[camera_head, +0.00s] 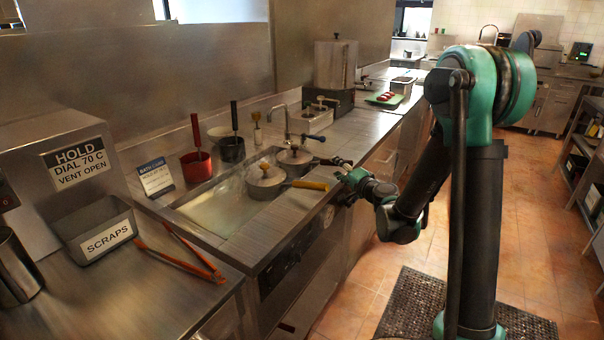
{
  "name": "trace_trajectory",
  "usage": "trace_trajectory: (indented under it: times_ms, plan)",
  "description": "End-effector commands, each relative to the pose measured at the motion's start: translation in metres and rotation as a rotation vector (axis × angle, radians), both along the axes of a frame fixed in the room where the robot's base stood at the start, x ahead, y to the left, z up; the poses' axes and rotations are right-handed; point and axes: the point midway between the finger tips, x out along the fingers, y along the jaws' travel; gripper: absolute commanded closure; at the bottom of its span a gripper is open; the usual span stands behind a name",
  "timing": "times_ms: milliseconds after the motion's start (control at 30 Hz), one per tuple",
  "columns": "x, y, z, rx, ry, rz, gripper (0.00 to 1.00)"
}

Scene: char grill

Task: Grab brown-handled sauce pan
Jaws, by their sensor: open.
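The front pan (266,181) has a yellow handle (311,185). My gripper (341,172) is open at the counter's front edge, just right of both handles. Its fingers are small and dark here, and the end of the rear handle blends with them. I cannot tell whether they touch it. Both pans rest level.
A faucet (286,125) stands behind the pans. A red pot (196,166) and a black pot (231,149) stand further left. A blue-white sign (156,177), orange tongs (184,252) and a scraps bin (97,230) are nearer. The tiled floor (540,220) at right is clear.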

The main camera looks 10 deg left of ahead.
Motion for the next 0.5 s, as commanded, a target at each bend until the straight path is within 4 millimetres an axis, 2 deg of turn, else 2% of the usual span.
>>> trace_trajectory:
  times_ms: [333, 500]
  plan:
    - [0.018, 0.013, -0.002, 0.001, 0.000, -0.001, 0.55]
    - [0.038, 0.024, -0.006, 0.001, 0.001, 0.001, 0.55]
